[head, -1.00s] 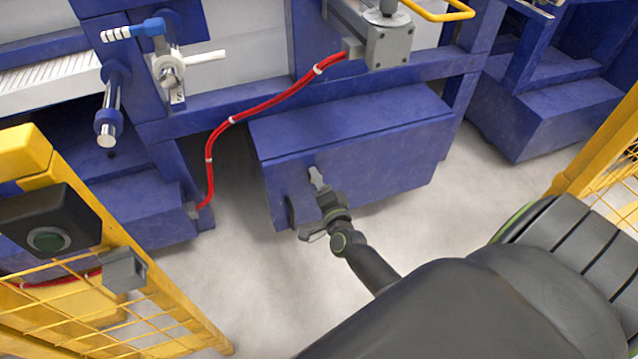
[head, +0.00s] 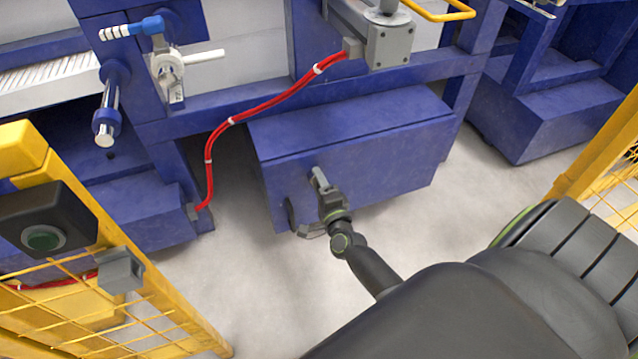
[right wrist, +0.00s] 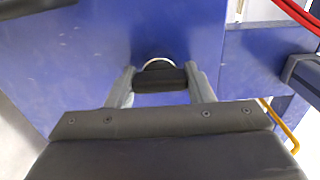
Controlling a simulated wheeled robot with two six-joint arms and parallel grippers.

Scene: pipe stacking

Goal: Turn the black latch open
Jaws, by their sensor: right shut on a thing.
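The black latch (right wrist: 160,76) sits on the front face of the blue box (right wrist: 100,70). In the right wrist view it lies crosswise between the two grey fingers of my right gripper (right wrist: 161,88), which are shut on it. A pale round rim shows just behind the latch. In the head view my right gripper (head: 319,180) reaches the left part of the blue box's front (head: 380,165), and the latch is hidden there by the gripper. My left gripper is not in view.
A red cable (head: 235,120) hangs left of the box. A yellow mesh fence with a black button box (head: 45,225) stands at the lower left, another yellow fence (head: 600,150) at the right. Grey floor (head: 470,200) is clear in front of the box.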

